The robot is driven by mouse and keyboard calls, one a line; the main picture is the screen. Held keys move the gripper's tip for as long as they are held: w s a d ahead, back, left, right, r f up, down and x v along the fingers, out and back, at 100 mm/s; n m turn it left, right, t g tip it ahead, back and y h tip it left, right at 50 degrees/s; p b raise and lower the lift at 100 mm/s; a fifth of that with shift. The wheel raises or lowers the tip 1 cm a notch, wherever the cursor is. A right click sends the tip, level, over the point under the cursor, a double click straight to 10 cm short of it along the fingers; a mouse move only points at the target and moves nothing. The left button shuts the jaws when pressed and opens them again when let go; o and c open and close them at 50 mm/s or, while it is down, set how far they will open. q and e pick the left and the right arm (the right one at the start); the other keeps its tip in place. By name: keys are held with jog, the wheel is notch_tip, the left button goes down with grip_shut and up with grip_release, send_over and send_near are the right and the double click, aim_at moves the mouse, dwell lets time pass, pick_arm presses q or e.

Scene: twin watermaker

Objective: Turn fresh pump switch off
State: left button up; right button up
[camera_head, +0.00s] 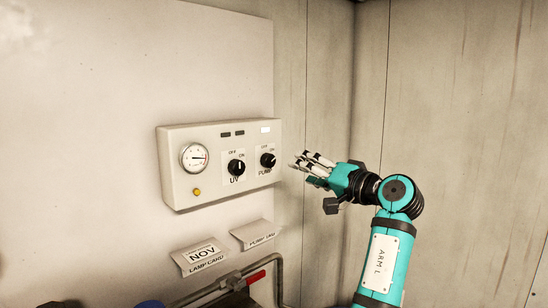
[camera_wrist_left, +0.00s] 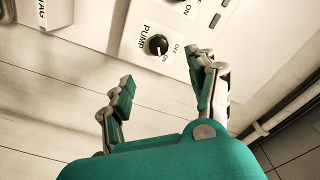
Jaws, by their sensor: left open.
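The pump switch (camera_head: 267,160) is a black round knob on a white plate marked PUMP, OFF and ON, at the right end of the control box. Its white mark seems to point to the right, toward the ON side, but it is small. The knob also shows in the left wrist view (camera_wrist_left: 157,45), ahead of the fingers. My left gripper (camera_head: 306,161) is open and empty, just right of the box, apart from the knob. In the wrist view its fingers (camera_wrist_left: 165,75) stand spread below the knob. My right gripper is not in view.
The white control box (camera_head: 178,150) also carries a gauge (camera_head: 194,157), a UV knob (camera_head: 237,168), a yellow button (camera_head: 197,192) and a lit white lamp (camera_head: 265,129). Two tags (camera_head: 200,257) (camera_head: 257,235) hang below, above a pipe with a red handle (camera_head: 256,277). A wall corner stands at right.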

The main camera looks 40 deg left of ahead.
aim_at(271, 162)
pick_arm(q)
jog(key=a+p, duration=0.1)
jog(key=a, duration=0.2)
jog(key=w+a+p, duration=0.1)
jog(key=a, duration=0.3)
jog(key=a+p, duration=0.1)
jog(key=a, duration=0.2)
jog(key=shift+w+a, duration=0.2)
jog(key=shift+a, duration=0.5)
jog(key=shift+w+a+f+p, duration=0.1)
jog(key=shift+a+f+p, duration=0.05)
jog(key=shift+a+p, duration=0.2)
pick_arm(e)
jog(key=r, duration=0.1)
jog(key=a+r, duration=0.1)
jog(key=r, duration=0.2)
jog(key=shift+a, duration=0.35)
pick_arm(q)
jog(key=shift+c, duration=0.3)
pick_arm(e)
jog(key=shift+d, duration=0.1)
pick_arm(q)
jog(key=c, duration=1.1)
